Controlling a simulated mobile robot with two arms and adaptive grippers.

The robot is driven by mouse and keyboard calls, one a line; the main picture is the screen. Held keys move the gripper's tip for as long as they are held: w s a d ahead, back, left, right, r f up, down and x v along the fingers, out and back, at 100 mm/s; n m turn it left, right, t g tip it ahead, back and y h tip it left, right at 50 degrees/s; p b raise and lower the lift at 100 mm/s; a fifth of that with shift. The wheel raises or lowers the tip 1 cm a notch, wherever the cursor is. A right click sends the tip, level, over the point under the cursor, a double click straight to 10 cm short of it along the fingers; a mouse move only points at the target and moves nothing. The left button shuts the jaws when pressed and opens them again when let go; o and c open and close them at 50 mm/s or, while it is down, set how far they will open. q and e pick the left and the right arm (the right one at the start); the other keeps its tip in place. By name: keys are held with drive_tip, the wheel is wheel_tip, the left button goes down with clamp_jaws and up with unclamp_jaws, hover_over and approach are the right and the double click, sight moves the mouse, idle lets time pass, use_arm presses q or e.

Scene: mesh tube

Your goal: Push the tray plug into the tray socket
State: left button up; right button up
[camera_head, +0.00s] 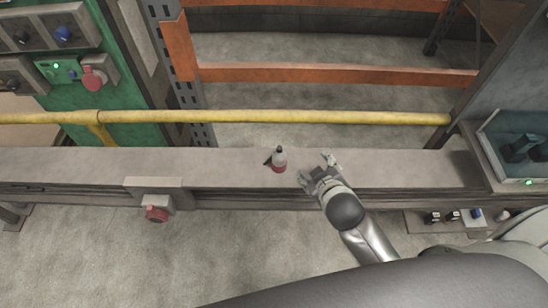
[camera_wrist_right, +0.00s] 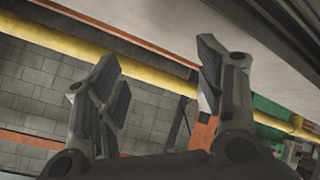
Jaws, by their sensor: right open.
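A small plug-like piece (camera_head: 279,161), pale on top with a red band and a dark part at its left, stands on the long grey tray (camera_head: 230,166). It looks like the tray plug. A red round socket (camera_head: 156,214) sits on the tray's front side, farther left, under a grey bracket; it looks like the tray socket. My right gripper (camera_head: 317,170) is over the tray just right of the plug, apart from it. In the right wrist view its fingers (camera_wrist_right: 157,85) are spread with nothing between them. The plug is not seen there. My left gripper is not in view.
A yellow rail (camera_head: 300,117) runs behind the tray. A green machine panel (camera_head: 75,90) with another red fitting (camera_head: 93,78) stands at the back left. A dark glass-fronted box (camera_head: 520,145) is at the right end. The tray between plug and socket bracket is clear.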

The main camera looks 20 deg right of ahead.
drive_tip(key=w+a+r+n+t+y, duration=0.25)
drive_tip(key=w+r+n+t, duration=0.2)
drive_tip(key=r, duration=0.45)
drive_tip(key=w+a+r+n+t+y, duration=0.2)
drive_tip(key=w+a+r+n+t, duration=0.3)
drive_tip(key=r, duration=0.4)
drive_tip(key=s+a+r+n+g+y, duration=0.1)
drive_tip(key=a+r+n+g+y, duration=0.2)
drive_tip(key=a+n+y, duration=0.4)
drive_tip(key=s+a+r+n+g+y, duration=0.2)
drive_tip(key=a+r+n+g+y, duration=0.15)
drive_tip(key=n+y, duration=0.45)
drive_tip(key=s+a+f+n+g+h, duration=0.25)
drive_tip(key=f+n+g+h, duration=0.25)
drive_tip(key=f+n+g, duration=0.65)
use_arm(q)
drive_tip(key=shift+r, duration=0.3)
use_arm(e)
drive_tip(key=d+f+n+h, duration=0.2)
drive_tip(key=d+f+h, duration=0.1)
drive_tip(key=d, duration=0.4)
drive_tip(key=w+d+f+n+t+h, duration=0.1)
drive_tip(key=d+f+n+h, duration=0.2)
drive_tip(key=d+h, duration=0.3)
drive_tip(key=d, duration=0.2)
drive_tip(key=shift+w+d, duration=0.25)
drive_tip(key=shift+d, duration=0.05)
